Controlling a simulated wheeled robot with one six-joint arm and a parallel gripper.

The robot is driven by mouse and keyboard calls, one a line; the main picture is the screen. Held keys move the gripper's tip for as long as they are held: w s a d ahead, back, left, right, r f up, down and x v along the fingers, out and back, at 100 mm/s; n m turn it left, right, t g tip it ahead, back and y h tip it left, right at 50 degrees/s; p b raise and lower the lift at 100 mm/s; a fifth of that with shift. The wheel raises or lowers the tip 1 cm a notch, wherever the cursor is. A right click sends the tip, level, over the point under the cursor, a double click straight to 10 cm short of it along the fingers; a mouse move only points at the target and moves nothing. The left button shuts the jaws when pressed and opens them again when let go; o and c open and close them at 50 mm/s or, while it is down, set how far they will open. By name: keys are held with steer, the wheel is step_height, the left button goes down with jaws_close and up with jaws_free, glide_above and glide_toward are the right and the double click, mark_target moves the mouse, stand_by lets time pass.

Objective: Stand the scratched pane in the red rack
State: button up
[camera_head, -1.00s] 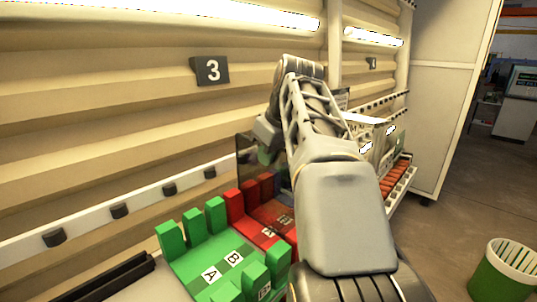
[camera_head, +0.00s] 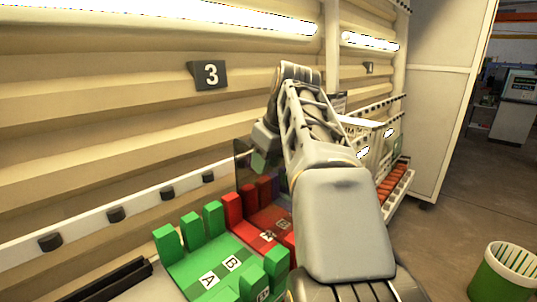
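The red rack (camera_head: 262,222) stands right of the green rack, with upright red posts at its back and front; my arm covers its right part. A dark, see-through pane (camera_head: 243,164) stands roughly upright at the back edge of the red rack, beside my gripper (camera_head: 262,150). My gripper is at the end of my arm, over the back of the red rack, and partly hidden by the arm. Its fingers are too small and covered to tell if they are shut on the pane. I cannot see scratches on the pane.
A green rack (camera_head: 222,262) marked A and B is at the front left. A white rail with black knobs (camera_head: 116,214) runs along the wall. A white machine (camera_head: 372,135) and a rack of orange pieces stand beyond my arm. A green-and-white bin (camera_head: 505,272) is on the floor at right.

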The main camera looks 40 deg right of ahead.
steer(key=p+v, duration=0.3)
steer(key=v, duration=1)
steer(key=shift+r, duration=0.1)
steer(key=shift+s+r, duration=0.15)
steer(key=shift+r, duration=0.2)
